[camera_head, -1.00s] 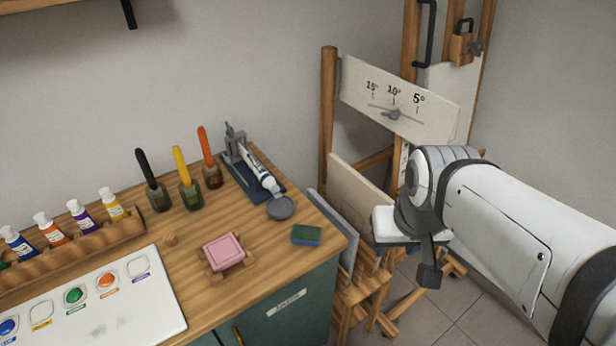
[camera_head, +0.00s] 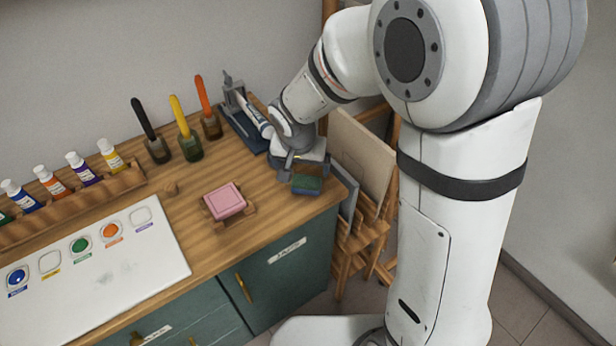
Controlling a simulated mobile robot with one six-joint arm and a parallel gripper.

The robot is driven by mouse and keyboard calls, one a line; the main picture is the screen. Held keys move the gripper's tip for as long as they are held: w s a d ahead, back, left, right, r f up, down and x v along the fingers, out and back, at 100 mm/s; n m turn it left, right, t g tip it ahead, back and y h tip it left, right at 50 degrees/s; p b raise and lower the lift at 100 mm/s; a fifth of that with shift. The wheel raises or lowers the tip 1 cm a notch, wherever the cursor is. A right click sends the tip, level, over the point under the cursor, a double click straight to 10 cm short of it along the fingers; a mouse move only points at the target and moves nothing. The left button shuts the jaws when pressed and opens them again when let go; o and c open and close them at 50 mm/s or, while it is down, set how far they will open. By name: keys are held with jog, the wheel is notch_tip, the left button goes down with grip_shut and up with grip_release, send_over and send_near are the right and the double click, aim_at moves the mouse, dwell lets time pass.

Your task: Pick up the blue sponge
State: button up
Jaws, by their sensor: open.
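The blue sponge (camera_head: 305,186) has a green top and a blue side. It lies flat on the wooden cabinet top (camera_head: 262,213), close to its right front corner. My gripper (camera_head: 300,172) is open and over the sponge's far edge, with a finger showing at its left. I cannot tell whether it touches the sponge. The gripper hides part of the area behind the sponge.
A pink block (camera_head: 224,200) sits on a small wooden stand to the left. A tube squeezer (camera_head: 240,115) and bottles with coloured handles (camera_head: 187,140) stand behind. A white palette (camera_head: 110,265) lies at left. An easel with canvases (camera_head: 362,150) stands just right.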

aim_at(306, 182)
jog(key=x, duration=0.6)
jog(key=shift+s+d+f+p, duration=0.25)
jog(key=shift+d+p, duration=0.1)
jog(key=shift+p, duration=0.05)
jog(key=shift+w+f, duration=0.15)
jog(key=shift+f, duration=0.4)
jog(key=shift+c, duration=0.3)
jog(key=c, duration=1.1)
notch_tip(306, 182, up, 10)
jog(key=o, duration=0.5)
jog(key=shift+w, duration=0.1)
jog(key=c, duration=0.3)
jog(key=shift+c, duration=0.2)
